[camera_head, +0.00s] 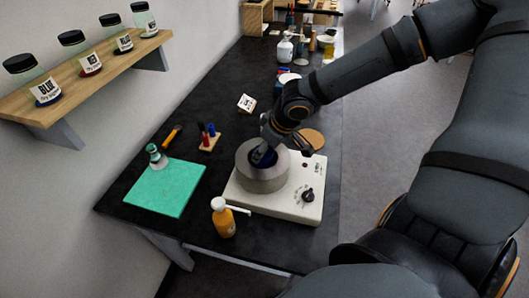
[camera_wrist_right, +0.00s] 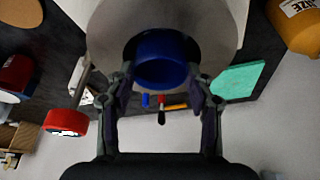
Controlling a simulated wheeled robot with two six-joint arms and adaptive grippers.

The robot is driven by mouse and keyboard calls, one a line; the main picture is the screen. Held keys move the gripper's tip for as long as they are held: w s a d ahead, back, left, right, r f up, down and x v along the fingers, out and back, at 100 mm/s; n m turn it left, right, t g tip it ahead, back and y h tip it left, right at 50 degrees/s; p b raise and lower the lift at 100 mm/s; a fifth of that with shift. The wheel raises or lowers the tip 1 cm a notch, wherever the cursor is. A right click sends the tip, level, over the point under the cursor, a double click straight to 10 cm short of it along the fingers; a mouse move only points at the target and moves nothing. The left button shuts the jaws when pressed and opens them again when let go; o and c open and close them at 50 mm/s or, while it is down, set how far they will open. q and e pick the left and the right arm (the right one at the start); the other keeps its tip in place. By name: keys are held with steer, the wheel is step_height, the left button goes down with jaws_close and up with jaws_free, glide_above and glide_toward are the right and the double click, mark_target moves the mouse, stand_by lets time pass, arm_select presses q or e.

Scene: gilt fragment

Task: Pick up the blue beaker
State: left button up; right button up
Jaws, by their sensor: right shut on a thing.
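The blue beaker (camera_head: 263,156) stands inside a grey round ring-shaped well on a white device (camera_head: 290,205) with a black knob. Most of it is hidden by the well and my gripper. In the right wrist view, the blue beaker (camera_wrist_right: 162,58) fills the space between the fingers, with the grey well around it. My right gripper (camera_head: 267,138) reaches down from above and is shut on the beaker; its fingers (camera_wrist_right: 162,78) flank the beaker on both sides in the wrist view. My left gripper is not in view.
An orange pump bottle (camera_head: 223,217) stands in front of the device, its nozzle close to it. A green mat (camera_head: 167,192), a small flask (camera_head: 156,156) and a pen stand (camera_head: 209,138) are to the left. A wall shelf (camera_head: 85,85) holds labelled jars. Bottles crowd the bench's far end.

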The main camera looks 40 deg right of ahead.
step_height(320, 180, up, 10)
steer(key=p, duration=0.2)
steer(key=shift+f, duration=0.25)
stand_by(0.4)
